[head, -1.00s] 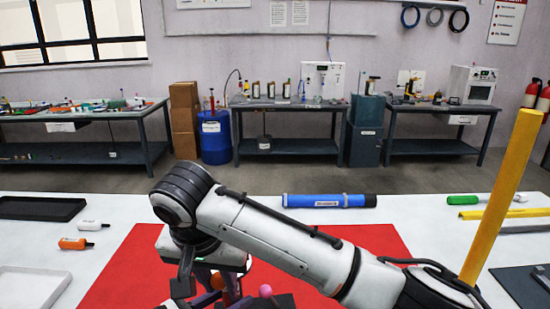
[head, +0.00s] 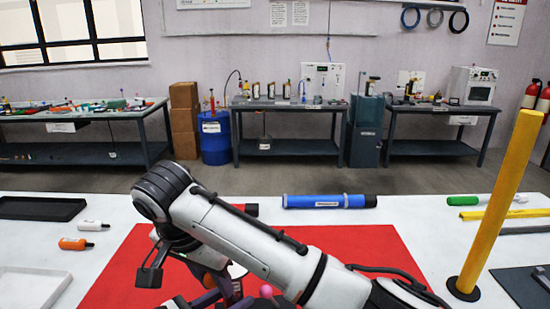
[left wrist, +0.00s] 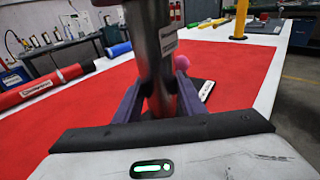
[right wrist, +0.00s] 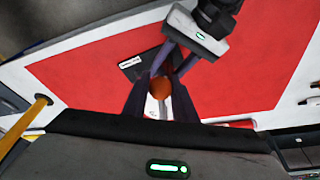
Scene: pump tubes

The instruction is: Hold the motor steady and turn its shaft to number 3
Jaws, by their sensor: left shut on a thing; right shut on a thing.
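The motor shows as a grey metal cylinder (left wrist: 162,45) with a label, upright in the left wrist view. My left gripper (left wrist: 160,88) is shut around its body, one purple finger on each side. A dark base with a white label (right wrist: 132,65) shows beside it in the right wrist view. My right gripper (right wrist: 161,80) is shut on an orange knob (right wrist: 161,89), seen between its fingers. A pink ball (left wrist: 181,62) shows just right of the motor; it also shows low in the head view (head: 266,291). My right forearm hides much of the work area. No number is readable.
A red mat (head: 370,250) lies under the work on the white table. A blue tube (head: 330,201) and a red tube (left wrist: 40,86) lie behind. A yellow post (head: 497,200) stands at right. Orange (head: 75,244) and white (head: 93,225) bottles lie at left.

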